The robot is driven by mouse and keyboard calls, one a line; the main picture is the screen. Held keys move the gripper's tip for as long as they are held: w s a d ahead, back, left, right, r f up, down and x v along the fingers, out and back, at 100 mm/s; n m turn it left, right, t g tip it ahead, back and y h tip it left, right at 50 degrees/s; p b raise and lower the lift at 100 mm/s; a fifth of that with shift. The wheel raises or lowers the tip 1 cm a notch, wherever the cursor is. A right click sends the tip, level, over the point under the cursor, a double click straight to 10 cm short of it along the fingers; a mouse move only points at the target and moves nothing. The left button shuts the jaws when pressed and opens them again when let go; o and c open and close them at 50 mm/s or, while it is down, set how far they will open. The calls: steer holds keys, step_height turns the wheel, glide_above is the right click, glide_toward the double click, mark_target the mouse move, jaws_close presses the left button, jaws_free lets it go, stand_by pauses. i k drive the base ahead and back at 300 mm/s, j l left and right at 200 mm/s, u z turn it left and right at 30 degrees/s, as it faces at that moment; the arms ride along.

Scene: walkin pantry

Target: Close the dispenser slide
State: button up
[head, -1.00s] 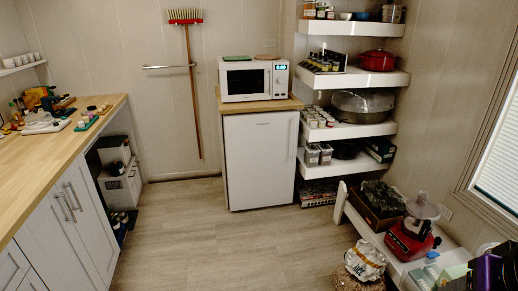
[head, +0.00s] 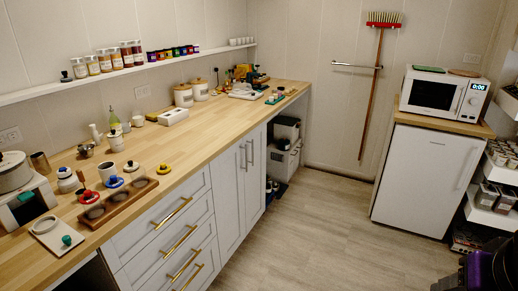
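A white and teal appliance with a round grey top (head: 13,172) stands at the left end of the wooden counter, cut by the picture's edge. It may be the dispenser. In front of it lies a flat pale plate (head: 46,240) with a ring-shaped opening and a teal knob (head: 67,240). The plate may be its slide, out towards the counter's front edge; I cannot tell whether the two are joined. My gripper does not show; only dark and purple parts, apparently of my arm, show at the bottom right.
A wooden tray (head: 117,202) with round hollows and several coloured-knob lids lie right of the plate. Canisters (head: 183,95) stand farther back. White drawers with brass handles (head: 172,213) are below. The floor (head: 320,225) is clear between counter and white fridge (head: 424,180).

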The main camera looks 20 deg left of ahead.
mark_target(59, 238)
steer(key=u, duration=2.55)
